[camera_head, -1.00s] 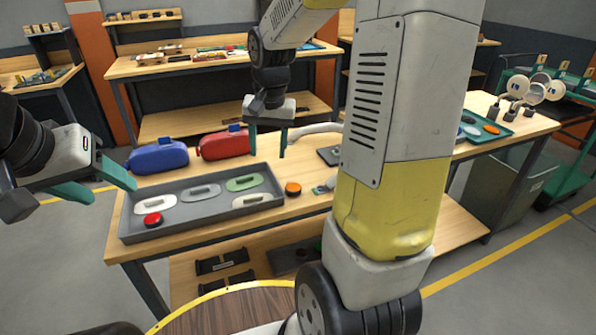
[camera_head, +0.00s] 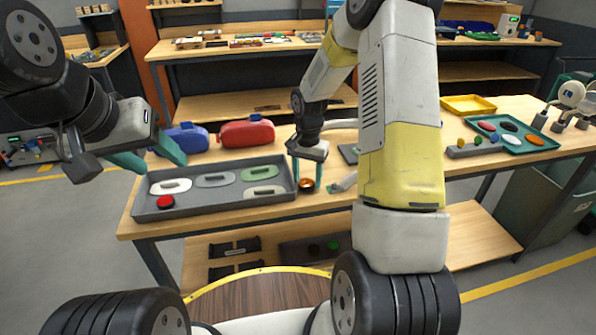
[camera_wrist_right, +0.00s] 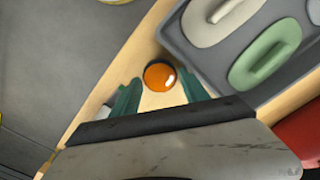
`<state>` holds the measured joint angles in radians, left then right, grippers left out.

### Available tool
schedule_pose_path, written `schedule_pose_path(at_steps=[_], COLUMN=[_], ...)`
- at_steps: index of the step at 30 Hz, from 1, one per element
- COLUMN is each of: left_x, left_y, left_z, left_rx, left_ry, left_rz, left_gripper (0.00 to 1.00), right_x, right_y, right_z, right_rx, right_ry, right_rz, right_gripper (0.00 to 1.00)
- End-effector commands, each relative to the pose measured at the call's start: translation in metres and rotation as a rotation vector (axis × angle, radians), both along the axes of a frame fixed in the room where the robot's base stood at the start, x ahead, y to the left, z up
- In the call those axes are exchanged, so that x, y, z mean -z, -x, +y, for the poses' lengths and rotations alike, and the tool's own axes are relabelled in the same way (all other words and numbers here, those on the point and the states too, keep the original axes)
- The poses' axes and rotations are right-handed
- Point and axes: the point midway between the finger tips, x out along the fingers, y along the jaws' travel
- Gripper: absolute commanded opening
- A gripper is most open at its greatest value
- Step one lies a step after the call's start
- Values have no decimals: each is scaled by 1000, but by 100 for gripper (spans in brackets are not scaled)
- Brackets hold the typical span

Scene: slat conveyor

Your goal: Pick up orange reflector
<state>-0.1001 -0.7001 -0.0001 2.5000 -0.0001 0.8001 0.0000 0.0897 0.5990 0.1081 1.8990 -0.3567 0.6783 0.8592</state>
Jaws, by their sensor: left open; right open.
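The orange reflector (camera_head: 306,185) is a small round disc on the wooden table, just right of the grey tray (camera_head: 217,208). It also shows in the right wrist view (camera_wrist_right: 159,76), glossy and round with a dark rim. My right gripper (camera_head: 304,180) is open, with its two green fingers pointing down over the reflector. In the right wrist view the reflector lies just beyond and between the fingertips; I cannot tell whether they touch it. My left gripper (camera_head: 160,162) is open and empty, above the left end of the table.
The tray holds several oval pieces with handles and a red round piece (camera_head: 166,202). A blue case (camera_head: 187,139) and a red case (camera_head: 246,132) stand behind it. A green tray (camera_head: 512,135) and a yellow tray (camera_head: 468,105) are at the right.

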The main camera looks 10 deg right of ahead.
Motion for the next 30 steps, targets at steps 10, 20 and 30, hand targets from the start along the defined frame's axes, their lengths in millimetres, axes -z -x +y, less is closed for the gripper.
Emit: schedule_pose_path(at_steps=[10, 20, 30], left_x=[0, 0, 0], left_y=[0, 0, 0], left_z=[0, 0, 0], left_rx=[0, 0, 0], left_ry=[0, 0, 0], left_rz=[0, 0, 0], left_gripper=[55, 55, 55], right_x=[12, 11, -16], right_y=[0, 0, -1], right_z=[0, 0, 0], right_rx=[-1, -1, 0], right_ry=[1, 1, 0], right_rz=[-1, -1, -6], right_gripper=[53, 8, 8])
